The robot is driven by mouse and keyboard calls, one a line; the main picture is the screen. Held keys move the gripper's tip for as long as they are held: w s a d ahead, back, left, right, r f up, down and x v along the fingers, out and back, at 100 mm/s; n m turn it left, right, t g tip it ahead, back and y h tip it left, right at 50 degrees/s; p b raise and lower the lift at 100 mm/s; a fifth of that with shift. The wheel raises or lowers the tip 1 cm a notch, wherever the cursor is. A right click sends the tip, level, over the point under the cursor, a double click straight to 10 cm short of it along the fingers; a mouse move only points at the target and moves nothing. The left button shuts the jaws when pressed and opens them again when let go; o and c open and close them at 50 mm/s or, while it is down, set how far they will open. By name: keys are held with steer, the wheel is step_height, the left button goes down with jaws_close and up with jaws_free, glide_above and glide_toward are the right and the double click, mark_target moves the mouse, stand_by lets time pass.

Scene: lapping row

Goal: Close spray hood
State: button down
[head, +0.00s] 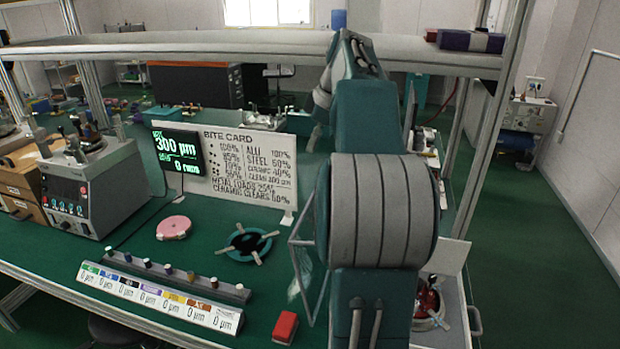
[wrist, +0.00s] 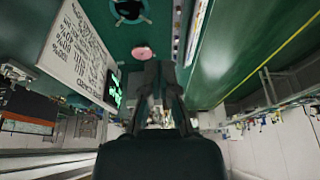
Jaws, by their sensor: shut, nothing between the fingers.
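A clear panel in a thin grey frame (head: 296,262), which looks like the spray hood's door, stands upright and swung out left of my arm in the head view. My arm hides much of the hood's body. A white side panel (head: 453,257) and a tray holding a red object (head: 430,303) show to the right of my arm, probably part of the same station. My gripper (wrist: 160,84) is shut and empty in the wrist view, in the air above the bench. The head view does not show its fingertips clearly. I cannot make out the hood in the wrist view.
A white bite card board (head: 245,165) and green display (head: 178,150) stand on the green bench. A pink disc (head: 173,227), a black round plate (head: 247,243), a labelled bottle rack (head: 160,295) and a red block (head: 285,327) lie nearby. A shelf (head: 200,42) crosses above.

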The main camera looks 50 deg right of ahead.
glide_above(313, 202)
step_height(313, 202, down, 10)
steer(key=shift+s+r, duration=0.1)
steer(key=shift+r, duration=0.15)
steer(key=shift+s+d, duration=0.15)
steer(key=shift+s, duration=0.25)
steer(key=shift+s, duration=0.1)
